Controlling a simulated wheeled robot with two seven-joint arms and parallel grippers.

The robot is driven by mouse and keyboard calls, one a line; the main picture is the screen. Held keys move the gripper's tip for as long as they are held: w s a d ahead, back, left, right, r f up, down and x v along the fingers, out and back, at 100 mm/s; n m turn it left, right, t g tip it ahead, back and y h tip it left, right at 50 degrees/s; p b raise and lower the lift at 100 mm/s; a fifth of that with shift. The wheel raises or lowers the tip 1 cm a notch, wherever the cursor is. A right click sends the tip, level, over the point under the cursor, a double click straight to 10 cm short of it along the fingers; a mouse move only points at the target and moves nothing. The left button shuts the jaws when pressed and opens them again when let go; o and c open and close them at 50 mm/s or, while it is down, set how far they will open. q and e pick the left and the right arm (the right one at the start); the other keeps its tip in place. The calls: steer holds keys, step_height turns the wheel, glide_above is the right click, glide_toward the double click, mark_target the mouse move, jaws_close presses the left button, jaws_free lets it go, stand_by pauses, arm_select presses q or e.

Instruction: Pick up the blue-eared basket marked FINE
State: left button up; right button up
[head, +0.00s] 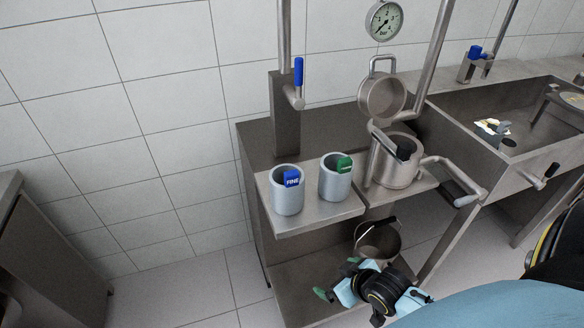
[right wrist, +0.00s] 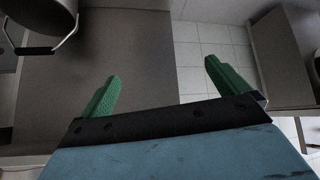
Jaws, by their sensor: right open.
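The FINE basket (head: 287,203) is a grey metal cylinder with a blue ear lettered FINE (head: 291,178). It stands upright at the left end of a steel shelf (head: 312,218). A similar basket with a green ear (head: 335,180) stands to its right, a small gap apart. My right gripper (head: 322,293) is low in front of the bench, below the shelf and well away from the FINE basket. In the right wrist view its green fingers (right wrist: 160,88) are spread with nothing between them. My left gripper is not in view.
A steel vessel with an open lid (head: 396,168) stands right of the baskets, its handle (head: 462,196) jutting forward. A bucket (head: 378,241) stands on the lower shelf (head: 300,285). A blue-handled valve (head: 297,82) rises behind the FINE basket. The floor at left is clear.

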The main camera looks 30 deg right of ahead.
mark_target(299, 185)
steer(key=w+a+r+t+y+p, duration=0.1)
steer(key=w+r+t+p, duration=0.15)
steer(key=r, duration=1.05)
steer(key=w+r+t+y+p, duration=0.1)
steer(key=w+r+t+p, duration=0.2)
steer(key=r, duration=0.9)
steer(key=x, duration=0.7)
steer(key=shift+w+a+r+b, duration=0.1)
steer(key=shift+w+a+b, duration=0.15)
steer(key=shift+w+b, duration=0.1)
steer(key=b+x, duration=0.1)
steer(key=x, duration=0.4)
steer(key=shift+d, duration=0.15)
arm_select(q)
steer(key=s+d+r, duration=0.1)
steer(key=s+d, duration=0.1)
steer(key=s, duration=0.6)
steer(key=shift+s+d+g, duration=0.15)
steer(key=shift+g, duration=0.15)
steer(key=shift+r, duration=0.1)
arm_select(e)
steer(key=c, duration=1.2)
steer(key=shift+o, duration=0.2)
